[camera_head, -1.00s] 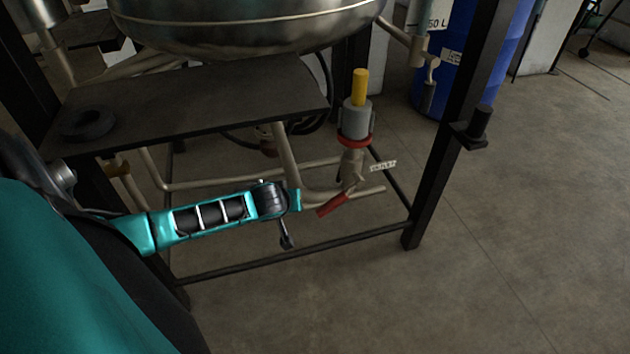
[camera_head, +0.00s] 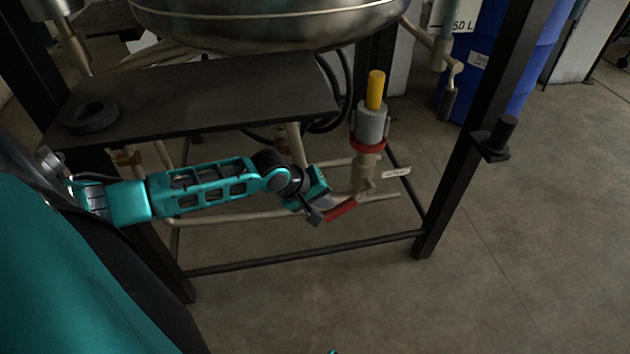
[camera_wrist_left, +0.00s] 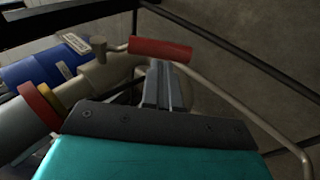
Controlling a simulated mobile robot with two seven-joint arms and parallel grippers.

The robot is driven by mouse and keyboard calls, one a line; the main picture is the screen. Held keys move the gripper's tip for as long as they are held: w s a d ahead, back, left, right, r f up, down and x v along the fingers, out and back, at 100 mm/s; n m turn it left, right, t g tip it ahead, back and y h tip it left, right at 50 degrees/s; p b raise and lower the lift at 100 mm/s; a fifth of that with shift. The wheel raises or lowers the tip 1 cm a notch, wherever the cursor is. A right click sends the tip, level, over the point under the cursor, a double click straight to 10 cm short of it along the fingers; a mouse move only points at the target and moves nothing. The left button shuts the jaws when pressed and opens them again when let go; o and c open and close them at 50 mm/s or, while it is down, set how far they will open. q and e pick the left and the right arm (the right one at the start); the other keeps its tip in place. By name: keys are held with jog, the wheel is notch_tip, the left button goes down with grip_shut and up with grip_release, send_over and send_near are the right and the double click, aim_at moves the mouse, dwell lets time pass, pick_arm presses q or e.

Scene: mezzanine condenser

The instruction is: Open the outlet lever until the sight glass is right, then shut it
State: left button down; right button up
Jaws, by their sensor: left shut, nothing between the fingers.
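The red outlet lever (camera_head: 341,209) sticks out toward the lower left from the beige valve under the grey fitting (camera_head: 372,125) with its red ring. A small white tag (camera_head: 396,172) stands beside the valve; its text is too small to read. My left gripper (camera_head: 315,216) is shut and empty, close to the lever's free end; I cannot tell if they touch. In the left wrist view the closed fingers (camera_wrist_left: 163,88) point at the red lever (camera_wrist_left: 160,48), which lies across just beyond their tips. A sight glass cannot be made out for certain.
A dark shelf (camera_head: 200,95) with a black ring (camera_head: 91,117) on it lies above my left arm. A black frame post (camera_head: 470,150) and low rail stand around the pipes. A blue drum (camera_head: 492,60) stands behind. The floor at right is clear.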

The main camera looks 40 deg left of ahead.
aim_at(338, 208)
pick_arm(q)
jog(key=b+x, duration=0.1)
jog(key=x, duration=0.1)
jog(key=shift+w+f, duration=0.2)
jog(key=shift+f, duration=0.15)
jog(key=shift+w+d+f, duration=0.15)
jog(key=shift+w+f, duration=0.1)
jog(key=shift+w, duration=0.05)
pick_arm(e)
jog(key=shift+w+a+r, duration=0.1)
jog(key=shift+w+a, duration=0.25)
jog(key=shift+a, duration=0.1)
pick_arm(q)
jog(key=shift+f, duration=0.1)
pick_arm(e)
jog(key=shift+a, duration=0.15)
